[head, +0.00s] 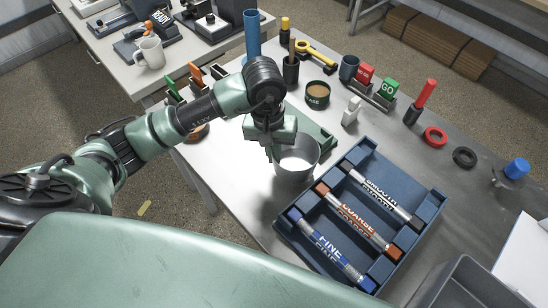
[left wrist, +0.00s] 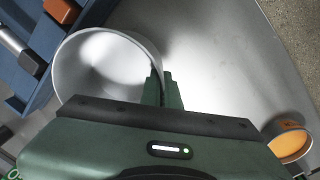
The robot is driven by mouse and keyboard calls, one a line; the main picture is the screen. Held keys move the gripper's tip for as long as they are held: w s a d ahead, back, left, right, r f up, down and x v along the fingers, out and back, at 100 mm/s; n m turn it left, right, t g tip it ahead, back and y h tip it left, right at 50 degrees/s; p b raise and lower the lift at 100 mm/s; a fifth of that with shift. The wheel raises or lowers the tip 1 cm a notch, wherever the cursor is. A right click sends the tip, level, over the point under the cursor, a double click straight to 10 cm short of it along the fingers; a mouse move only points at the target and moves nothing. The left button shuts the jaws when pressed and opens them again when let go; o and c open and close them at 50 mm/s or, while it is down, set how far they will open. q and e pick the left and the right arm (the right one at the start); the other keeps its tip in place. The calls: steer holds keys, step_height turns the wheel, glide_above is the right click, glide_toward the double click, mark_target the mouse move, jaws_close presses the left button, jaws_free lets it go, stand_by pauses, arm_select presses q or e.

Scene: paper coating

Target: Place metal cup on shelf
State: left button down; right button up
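The metal cup (head: 297,160) is a silver, open-topped, empty cup near the table's left edge, beside the blue tray. My left gripper (head: 272,150) points down at the left side of its rim. In the left wrist view, the cup (left wrist: 105,70) is left of the fingers (left wrist: 163,88), which are close together with the cup's wall between them. I cannot tell whether the cup's base touches the table. My right gripper is not in view. I cannot make out a shelf for certain.
The blue tray (head: 282,226) holds labelled rollers marked smooth, coarse and fine. A green board (head: 322,137) lies behind the cup. Tape rolls, markers and small holders stand farther back. A grey bin (head: 452,275) is at lower right.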

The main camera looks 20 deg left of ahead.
arm_select(q)
step_height(320, 180, down, 2)
steer(key=shift+f, duration=0.65)
steer(key=c, duration=1.7)
jaws_free()
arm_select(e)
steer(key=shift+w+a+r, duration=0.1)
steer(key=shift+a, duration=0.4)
arm_select(q)
steer(key=shift+r, duration=0.1)
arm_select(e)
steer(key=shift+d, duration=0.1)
